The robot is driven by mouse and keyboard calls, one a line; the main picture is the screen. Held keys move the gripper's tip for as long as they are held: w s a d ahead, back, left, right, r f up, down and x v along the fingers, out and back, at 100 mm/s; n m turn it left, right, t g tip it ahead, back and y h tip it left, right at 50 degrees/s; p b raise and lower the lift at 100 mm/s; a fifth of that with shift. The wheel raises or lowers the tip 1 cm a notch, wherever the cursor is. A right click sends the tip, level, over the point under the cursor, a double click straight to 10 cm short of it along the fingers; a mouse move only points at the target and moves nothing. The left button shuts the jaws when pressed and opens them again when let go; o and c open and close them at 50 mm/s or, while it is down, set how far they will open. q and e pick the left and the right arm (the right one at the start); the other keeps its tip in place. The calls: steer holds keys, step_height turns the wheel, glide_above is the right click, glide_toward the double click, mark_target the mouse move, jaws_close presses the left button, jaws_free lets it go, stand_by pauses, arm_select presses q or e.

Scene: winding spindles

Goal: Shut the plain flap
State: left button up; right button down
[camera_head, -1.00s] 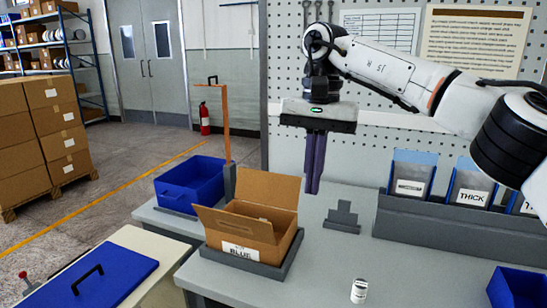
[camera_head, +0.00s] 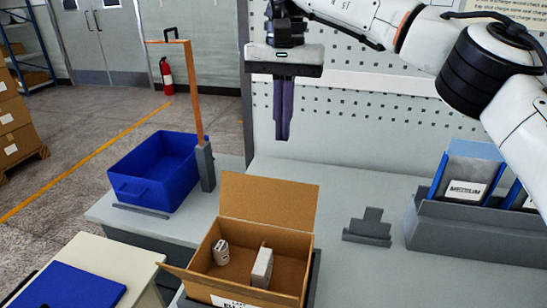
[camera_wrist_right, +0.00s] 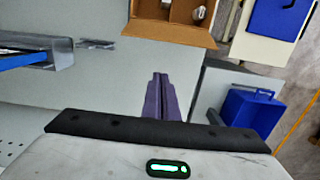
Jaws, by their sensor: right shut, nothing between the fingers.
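An open brown cardboard box (camera_head: 308,265) stands at the bottom centre of the head view. Its plain back flap (camera_head: 268,205) stands up, leaning slightly back. A small whitish piece (camera_head: 220,252) and a pale block (camera_head: 262,268) are inside. My right gripper (camera_head: 284,136) is shut and empty, its purple fingers pointing down, above and apart from the back flap in the picture. The wrist view shows the fingers (camera_wrist_right: 161,98) below the box (camera_wrist_right: 205,38). My left gripper is out of view.
A blue bin (camera_head: 155,175) and an orange post (camera_head: 195,100) stand to the left. A grey stepped stand (camera_head: 368,228) is right of the box, and a rack with a MEDIUM bin (camera_head: 466,190) lies farther right. Bare tabletop (camera_head: 350,195) lies between.

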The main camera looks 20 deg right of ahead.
mark_target(266, 201)
steer(key=s+a+f, duration=0.2)
steer(key=s+f, duration=0.1)
steer(key=f, duration=0.3)
steer(key=shift+s+a+f, duration=0.15)
steer(key=shift+s, duration=0.05)
stand_by(0.4)
